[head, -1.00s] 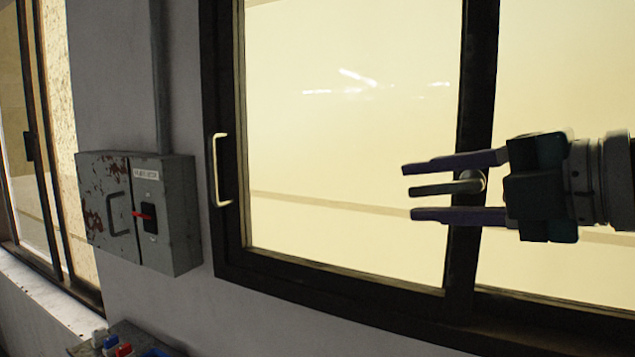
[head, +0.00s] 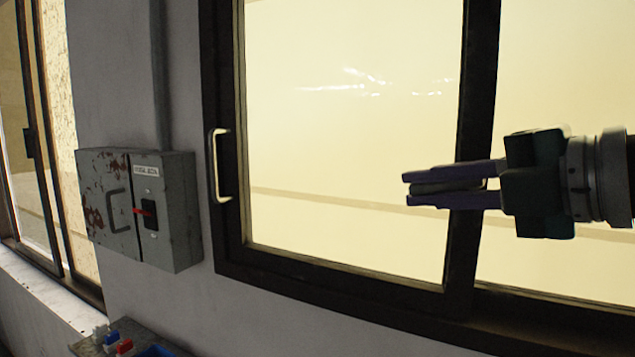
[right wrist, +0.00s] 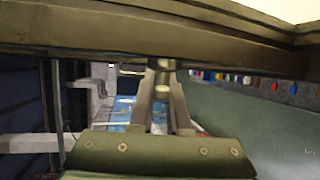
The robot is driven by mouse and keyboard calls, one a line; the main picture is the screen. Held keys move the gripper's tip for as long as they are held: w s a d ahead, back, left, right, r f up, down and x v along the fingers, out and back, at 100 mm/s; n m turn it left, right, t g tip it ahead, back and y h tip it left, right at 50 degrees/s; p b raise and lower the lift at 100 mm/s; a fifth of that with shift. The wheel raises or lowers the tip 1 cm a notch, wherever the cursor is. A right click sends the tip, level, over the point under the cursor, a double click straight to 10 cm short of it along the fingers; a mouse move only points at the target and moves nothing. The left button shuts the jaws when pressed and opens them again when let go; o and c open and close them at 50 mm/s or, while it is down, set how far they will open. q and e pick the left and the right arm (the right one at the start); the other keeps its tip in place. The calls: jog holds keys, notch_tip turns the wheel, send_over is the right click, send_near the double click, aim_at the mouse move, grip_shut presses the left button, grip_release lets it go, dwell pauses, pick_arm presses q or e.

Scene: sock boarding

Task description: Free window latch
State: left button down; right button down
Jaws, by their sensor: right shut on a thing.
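The window latch (head: 432,187) is a small greenish-grey lever on the dark middle post (head: 472,110) of the window. It points left, roughly level. My right gripper (head: 408,188) comes in from the right with its two purple fingers shut on the latch lever, one above and one below. Most of the lever is hidden between the fingers. In the right wrist view the fingers (right wrist: 161,100) close around the pale latch, just below the dark frame bar. My left gripper is not in view.
A white pull handle (head: 216,165) is on the window's left frame. A grey, rust-stained switch box (head: 175,220) with a red lever hangs on the wall to the left. A tray with small coloured items (head: 122,345) is at the bottom left. The wall under the window is clear.

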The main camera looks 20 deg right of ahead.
jog(key=t+b, duration=0.1)
jog(key=b, duration=0.2)
jog(key=shift+f+m+t+y, duration=0.1)
jog(key=shift+m+t+y, duration=0.2)
jog(key=shift+m+y, duration=0.1)
jog(key=shift+r+t+b, duration=0.45)
jog(key=shift+t+b, duration=0.05)
jog(key=shift+b, duration=0.15)
jog(key=shift+r, duration=0.1)
jog(key=c, duration=0.9)
grip_release()
